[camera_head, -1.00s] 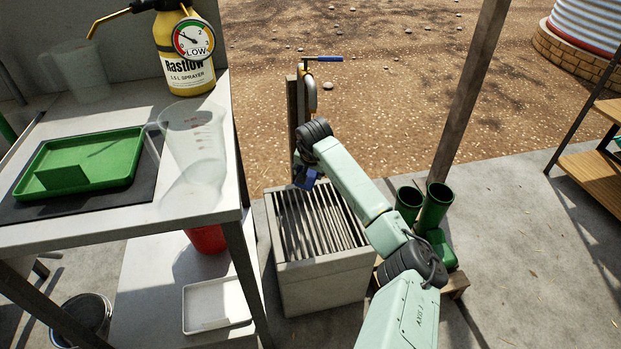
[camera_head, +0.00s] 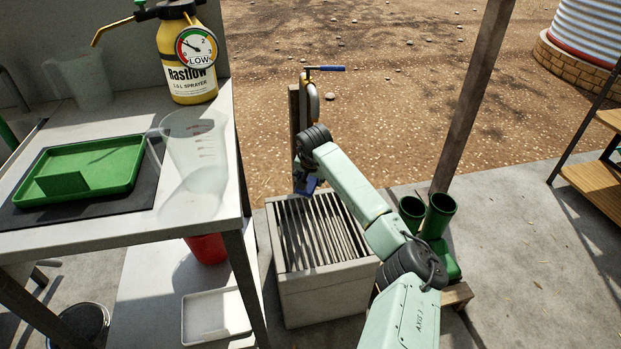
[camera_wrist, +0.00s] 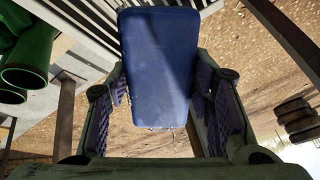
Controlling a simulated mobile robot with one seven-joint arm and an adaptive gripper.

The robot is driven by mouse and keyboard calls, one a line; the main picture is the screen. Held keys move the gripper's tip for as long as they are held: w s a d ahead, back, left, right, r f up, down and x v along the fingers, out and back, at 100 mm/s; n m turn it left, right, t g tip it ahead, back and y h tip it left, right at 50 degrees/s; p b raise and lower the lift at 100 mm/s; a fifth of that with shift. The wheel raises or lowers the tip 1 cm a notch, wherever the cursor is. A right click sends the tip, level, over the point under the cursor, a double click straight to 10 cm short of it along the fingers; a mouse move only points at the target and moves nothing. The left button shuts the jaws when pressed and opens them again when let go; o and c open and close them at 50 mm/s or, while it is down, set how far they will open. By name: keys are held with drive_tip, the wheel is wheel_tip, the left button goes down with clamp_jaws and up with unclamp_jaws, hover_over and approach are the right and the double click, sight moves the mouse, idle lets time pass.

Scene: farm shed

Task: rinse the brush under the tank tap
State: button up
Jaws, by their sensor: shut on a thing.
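The blue brush (camera_wrist: 160,65) fills the upper middle of the wrist view, between the two purple-padded fingers of my gripper (camera_wrist: 161,85). My gripper is shut on it. In the head view the brush (camera_head: 306,184) is a small blue patch just above the back left of the slatted drain (camera_head: 318,232). My wrist partly hides it. The tank tap (camera_head: 313,100), with a blue lever (camera_head: 326,68), stands on a wooden post just behind my wrist. My arm covers the spout's lower end. I cannot tell whether water runs.
Green boots (camera_head: 437,212) stand right of the drain, close to my arm. A roof post (camera_head: 473,95) rises behind them. The bench (camera_head: 120,232) at left holds a yellow sprayer (camera_head: 187,60), a clear jug (camera_head: 195,150) and a green tray (camera_head: 110,160).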

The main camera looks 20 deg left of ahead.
drive_tip(key=shift+s+a+p, duration=0.2)
drive_tip(key=shift+s+a, duration=0.1)
drive_tip(key=shift+s, duration=0.95)
drive_tip(key=shift+s+a+p, duration=0.2)
drive_tip(key=shift+s+a, duration=0.05)
drive_tip(key=shift+s, duration=0.95)
drive_tip(key=shift+s+a+p, duration=0.2)
drive_tip(key=shift+s+a, duration=0.1)
drive_tip(key=shift+s, duration=0.95)
drive_tip(key=p, duration=0.2)
approach(295, 191)
drive_tip(key=shift+s+a+f, duration=0.55)
drive_tip(key=shift+s+f, duration=0.05)
drive_tip(key=shift+s, duration=0.1)
drive_tip(key=shift+s+a+f, duration=0.55)
drive_tip(key=shift+s+a, duration=0.05)
drive_tip(key=shift+s, duration=0.15)
